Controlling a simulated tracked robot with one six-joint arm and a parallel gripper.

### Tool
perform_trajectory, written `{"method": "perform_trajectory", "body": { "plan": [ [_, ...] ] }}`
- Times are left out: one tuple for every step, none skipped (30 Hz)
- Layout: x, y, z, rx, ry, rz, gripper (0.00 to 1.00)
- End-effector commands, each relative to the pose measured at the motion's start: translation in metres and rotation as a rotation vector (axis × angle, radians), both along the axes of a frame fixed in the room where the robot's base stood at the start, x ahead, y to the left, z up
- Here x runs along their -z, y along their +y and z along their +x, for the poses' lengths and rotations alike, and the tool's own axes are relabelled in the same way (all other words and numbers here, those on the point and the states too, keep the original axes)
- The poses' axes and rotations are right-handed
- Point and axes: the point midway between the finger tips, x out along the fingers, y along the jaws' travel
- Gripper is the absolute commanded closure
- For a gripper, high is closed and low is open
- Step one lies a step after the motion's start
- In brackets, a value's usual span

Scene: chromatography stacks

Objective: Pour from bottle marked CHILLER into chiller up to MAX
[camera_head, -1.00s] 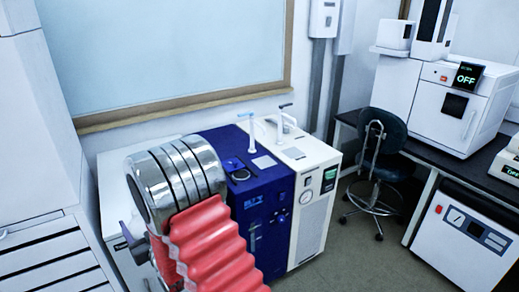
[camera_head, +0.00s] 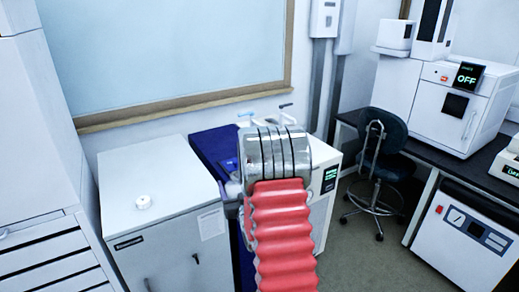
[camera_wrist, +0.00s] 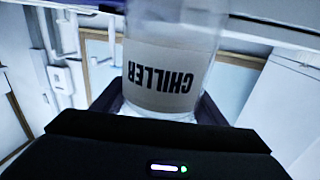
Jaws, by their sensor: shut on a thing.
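In the wrist view, my gripper (camera_wrist: 160,108) is shut on a clear bottle (camera_wrist: 172,75) with a pale label reading CHILLER. The lettering appears upside down in that view; the bottle's far end is cut off by the frame edge, and its liquid level cannot be told. In the head view, my red-sleeved arm hides the gripper and most of the bottle. A blue floor unit (camera_head: 212,150), likely the chiller, stands behind the arm with much of its top and front hidden. Its MAX mark cannot be seen.
A white cabinet (camera_head: 165,235) stands left of the blue unit, with a small white cap (camera_head: 143,202) on its flat top. A white unit (camera_head: 325,155) with a green display adjoins on the right. A chair (camera_head: 375,155) and a bench (camera_head: 430,160) stand farther right.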

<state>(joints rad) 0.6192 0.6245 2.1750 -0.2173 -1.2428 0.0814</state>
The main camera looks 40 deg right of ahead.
Motion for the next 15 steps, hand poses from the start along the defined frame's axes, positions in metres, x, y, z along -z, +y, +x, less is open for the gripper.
{"method": "perform_trajectory", "body": {
  "plan": [
    [-0.003, -0.02, -0.008, 0.019, -0.006, -0.004, 0.83],
    [-0.004, -0.029, -0.012, 0.025, -0.006, -0.003, 0.83],
    [-0.004, -0.04, -0.018, 0.034, -0.007, -0.003, 0.83],
    [-0.005, -0.05, -0.023, 0.041, -0.008, -0.003, 0.83],
    [-0.006, -0.058, -0.027, 0.046, -0.008, -0.005, 0.83],
    [-0.007, -0.07, -0.033, 0.055, -0.009, -0.005, 0.83],
    [-0.007, -0.079, -0.038, 0.06, -0.01, -0.004, 0.83],
    [-0.008, -0.087, -0.043, 0.066, -0.01, -0.004, 0.83],
    [-0.009, -0.099, -0.05, 0.071, -0.01, -0.005, 0.83],
    [-0.009, -0.107, -0.055, 0.077, -0.011, -0.006, 0.83],
    [-0.01, -0.115, -0.06, 0.08, -0.011, -0.006, 0.83],
    [-0.011, -0.126, -0.067, 0.086, -0.011, -0.005, 0.83],
    [-0.011, -0.134, -0.073, 0.089, -0.012, -0.007, 0.83],
    [-0.012, -0.142, -0.078, 0.092, -0.012, -0.008, 0.83],
    [-0.013, -0.152, -0.086, 0.096, -0.012, -0.007, 0.83]
  ]
}}
